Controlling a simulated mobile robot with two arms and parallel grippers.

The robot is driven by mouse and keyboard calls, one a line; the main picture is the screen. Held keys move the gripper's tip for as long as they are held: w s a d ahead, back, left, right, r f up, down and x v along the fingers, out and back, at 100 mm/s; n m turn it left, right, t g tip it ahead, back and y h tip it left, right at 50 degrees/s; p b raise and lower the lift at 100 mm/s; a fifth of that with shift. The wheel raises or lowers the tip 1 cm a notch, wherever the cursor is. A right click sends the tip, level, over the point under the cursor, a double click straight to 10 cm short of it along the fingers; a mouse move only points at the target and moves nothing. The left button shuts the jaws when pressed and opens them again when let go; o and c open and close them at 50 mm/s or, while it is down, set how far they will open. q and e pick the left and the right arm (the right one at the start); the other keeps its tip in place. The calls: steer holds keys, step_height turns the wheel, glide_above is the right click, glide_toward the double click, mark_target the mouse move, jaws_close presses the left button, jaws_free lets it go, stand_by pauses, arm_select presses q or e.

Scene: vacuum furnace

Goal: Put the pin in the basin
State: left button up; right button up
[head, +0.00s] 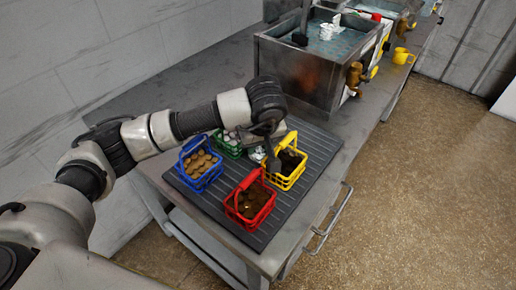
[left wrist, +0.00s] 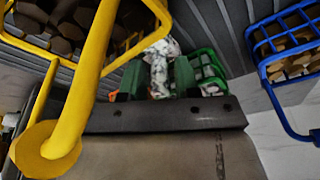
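My left gripper (head: 266,160) points down at the dark ribbed mat (head: 215,205) among the baskets. In the left wrist view its two fingers (left wrist: 159,82) stand apart, with a white marbled piece (left wrist: 158,62) showing between or beyond them; I cannot tell if they touch it. This small white piece also shows beside the gripper in the head view (head: 257,154). I cannot tell for sure that it is the pin. The basin, a grey metal tub (head: 300,72) with water, stands behind the mat. My right gripper is not in view.
Blue (head: 199,170), green (head: 229,150), red (head: 249,204) and yellow (head: 288,170) baskets with raised handles surround the gripper closely. Brass taps (head: 354,77) stick out of the basin's right side. A yellow mug (head: 402,56) stands farther back.

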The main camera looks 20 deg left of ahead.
arm_select(q)
steer(key=shift+f, duration=0.15)
jaws_close()
